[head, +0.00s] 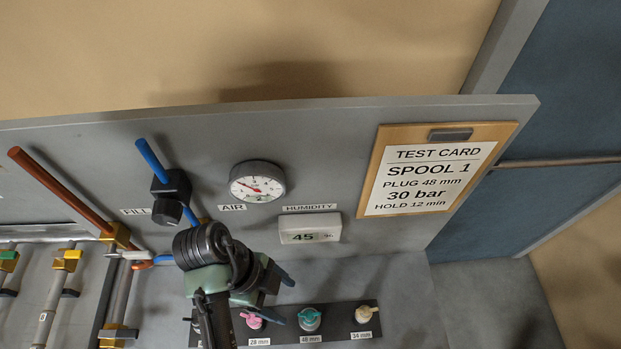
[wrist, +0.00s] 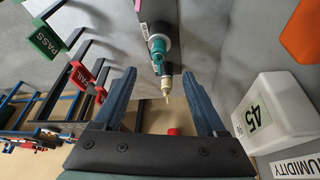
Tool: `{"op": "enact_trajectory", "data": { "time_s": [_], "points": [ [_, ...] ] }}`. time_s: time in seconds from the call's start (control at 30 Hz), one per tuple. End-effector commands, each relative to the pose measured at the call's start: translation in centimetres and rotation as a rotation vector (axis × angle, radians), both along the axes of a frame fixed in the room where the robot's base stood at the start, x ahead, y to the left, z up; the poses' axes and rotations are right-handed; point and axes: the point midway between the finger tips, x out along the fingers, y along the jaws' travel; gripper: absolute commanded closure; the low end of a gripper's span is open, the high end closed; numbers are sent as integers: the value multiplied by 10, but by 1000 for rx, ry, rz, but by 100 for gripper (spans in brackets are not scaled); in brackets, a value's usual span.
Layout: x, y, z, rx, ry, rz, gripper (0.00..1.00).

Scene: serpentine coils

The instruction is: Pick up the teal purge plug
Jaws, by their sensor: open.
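The teal plug (head: 310,318) sits on a dark strip on the grey bench, above the 48 mm label. It also shows in the wrist view (wrist: 158,48), beyond the fingertips and near the top middle. My gripper (head: 281,298) is open, with its blue fingers to the left of the teal plug in the head view. In the wrist view my gripper (wrist: 159,75) has an empty gap between its fingers. The teal plug looks apart from both fingers.
A pink plug (head: 253,319) and a cream plug (head: 364,314) flank the teal one on the strip (head: 338,323). Behind stands a grey panel with a gauge (head: 257,183), humidity box (head: 310,229) and test card (head: 432,173). Pipes (head: 54,290) fill the left. Bench right of the strip is clear.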

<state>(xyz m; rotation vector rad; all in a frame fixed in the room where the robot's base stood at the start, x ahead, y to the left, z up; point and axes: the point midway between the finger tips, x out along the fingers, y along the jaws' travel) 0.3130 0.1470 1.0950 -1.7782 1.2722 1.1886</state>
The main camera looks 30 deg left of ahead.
Motion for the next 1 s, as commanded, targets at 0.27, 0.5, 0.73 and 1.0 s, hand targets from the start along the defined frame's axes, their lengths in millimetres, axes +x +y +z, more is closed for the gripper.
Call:
{"op": "enact_trajectory", "data": {
  "time_s": [0.27,0.5,0.73,1.0],
  "points": [
    [5,-10,-34,3,-2,-2,26],
    [8,-23,-57,0,3,-2,26],
    [11,-33,-74,1,1,-1,26],
    [16,-51,-106,1,0,0,26]
  ]
}}
